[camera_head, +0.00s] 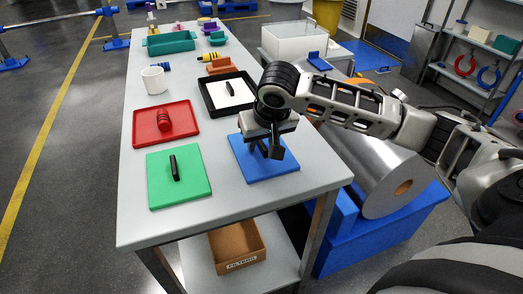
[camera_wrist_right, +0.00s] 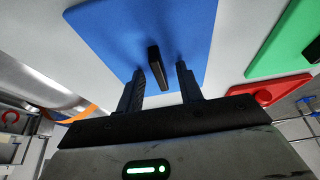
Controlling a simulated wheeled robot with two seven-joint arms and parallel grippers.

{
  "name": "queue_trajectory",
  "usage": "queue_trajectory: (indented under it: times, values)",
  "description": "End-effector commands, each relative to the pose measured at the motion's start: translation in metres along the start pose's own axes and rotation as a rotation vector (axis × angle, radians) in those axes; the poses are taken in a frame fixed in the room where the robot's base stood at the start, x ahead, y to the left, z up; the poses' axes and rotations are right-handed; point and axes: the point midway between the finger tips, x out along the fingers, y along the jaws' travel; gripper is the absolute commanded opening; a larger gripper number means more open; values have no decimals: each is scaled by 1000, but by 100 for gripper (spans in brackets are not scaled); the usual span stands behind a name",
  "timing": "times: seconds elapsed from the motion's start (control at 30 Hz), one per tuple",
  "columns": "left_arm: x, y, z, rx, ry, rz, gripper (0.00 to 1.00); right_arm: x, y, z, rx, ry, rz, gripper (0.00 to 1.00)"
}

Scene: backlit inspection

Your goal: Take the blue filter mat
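The blue filter mat (camera_head: 268,172) lies flat on the grey table near its front right corner. In the right wrist view the mat (camera_wrist_right: 110,35) carries a black upright handle (camera_wrist_right: 154,62). My right gripper (camera_head: 266,152) points down over the mat and hides its middle in the head view. In the right wrist view the two fingers of the gripper (camera_wrist_right: 161,70) are apart, with the handle showing between their tips, closer to the left finger. I cannot tell how far the tips are above the mat. My left gripper is not in view.
A green mat (camera_head: 192,189) with a black handle lies left of the blue one. Behind are a red tray (camera_head: 183,125), a black-framed tray (camera_head: 215,103) and a white mug (camera_head: 154,80). A cardboard box (camera_head: 237,247) labelled FILTERS stands on the lower shelf.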

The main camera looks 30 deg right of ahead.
Motion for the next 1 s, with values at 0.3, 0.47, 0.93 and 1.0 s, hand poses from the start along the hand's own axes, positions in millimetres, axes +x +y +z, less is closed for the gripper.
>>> queue_trajectory:
  times: [0.3,0.47,0.93,1.0]
  values:
    - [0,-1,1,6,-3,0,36,-1,0,0,0,0,0,0]
    - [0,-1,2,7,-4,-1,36,-1,0,0,0,1,0,0]
    - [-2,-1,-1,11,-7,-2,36,-48,-13,-13,-4,4,-7,0]
    - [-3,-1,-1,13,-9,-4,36,-66,-25,-12,-5,6,-8,0]
